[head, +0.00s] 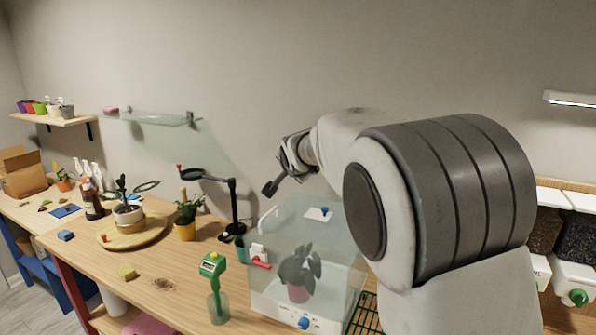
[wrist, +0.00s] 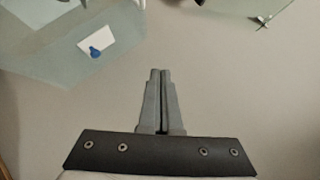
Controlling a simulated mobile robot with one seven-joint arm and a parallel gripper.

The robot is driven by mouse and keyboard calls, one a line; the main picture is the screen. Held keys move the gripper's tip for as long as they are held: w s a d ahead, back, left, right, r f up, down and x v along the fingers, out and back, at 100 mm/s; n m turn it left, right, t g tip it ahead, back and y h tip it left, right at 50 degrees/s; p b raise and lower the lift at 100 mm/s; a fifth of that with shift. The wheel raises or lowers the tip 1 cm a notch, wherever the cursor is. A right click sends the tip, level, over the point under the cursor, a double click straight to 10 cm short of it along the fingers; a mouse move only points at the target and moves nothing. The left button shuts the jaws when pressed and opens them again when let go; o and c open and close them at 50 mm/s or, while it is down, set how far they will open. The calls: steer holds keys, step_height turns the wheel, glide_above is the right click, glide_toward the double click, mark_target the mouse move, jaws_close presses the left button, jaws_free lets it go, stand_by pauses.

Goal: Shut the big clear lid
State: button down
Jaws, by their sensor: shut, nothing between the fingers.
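The big clear lid (head: 297,212) is a pale see-through panel at the top of a clear case with a white base (head: 275,309). A white card with a blue knob (head: 320,213) shows at the lid; the card and knob also show in the wrist view (wrist: 96,47). I cannot tell the lid's exact angle. A potted plant (head: 298,272) shows through the case's clear walls. My gripper (head: 268,188) is in the air above the case's left part, apart from it. Its fingers are together and empty in the wrist view (wrist: 158,72).
A black magnifier lamp (head: 233,208) stands left of the case. A green meter in a glass (head: 214,280), a yellow pot (head: 185,229) and a round wooden board (head: 115,243) stand on the bench. A glass shelf (head: 150,118) is on the wall.

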mark_target(269, 213)
steer(key=w+a+f+h+b, duration=0.1)
steer(key=a+f, duration=0.1)
steer(key=f, duration=0.1)
steer(key=a+f+n+g+h+b, duration=0.1)
steer(key=a+f, duration=0.1)
steer(key=f, duration=0.2)
steer(key=w+a+f+n+g+h+b, duration=0.1)
steer(key=a+f, duration=0.1)
steer(key=f, duration=0.2)
steer(key=shift+w+a, duration=0.25)
steer(key=shift+w, duration=0.1)
steer(key=shift+w+a+f+b, duration=0.1)
steer(key=shift+a+f+b, duration=0.1)
steer(key=shift+f, duration=0.15)
steer(key=shift+a+f+b, duration=0.1)
steer(key=shift+f+b, duration=0.1)
steer(key=shift+f, duration=0.25)
steer(key=shift+f, duration=0.15)
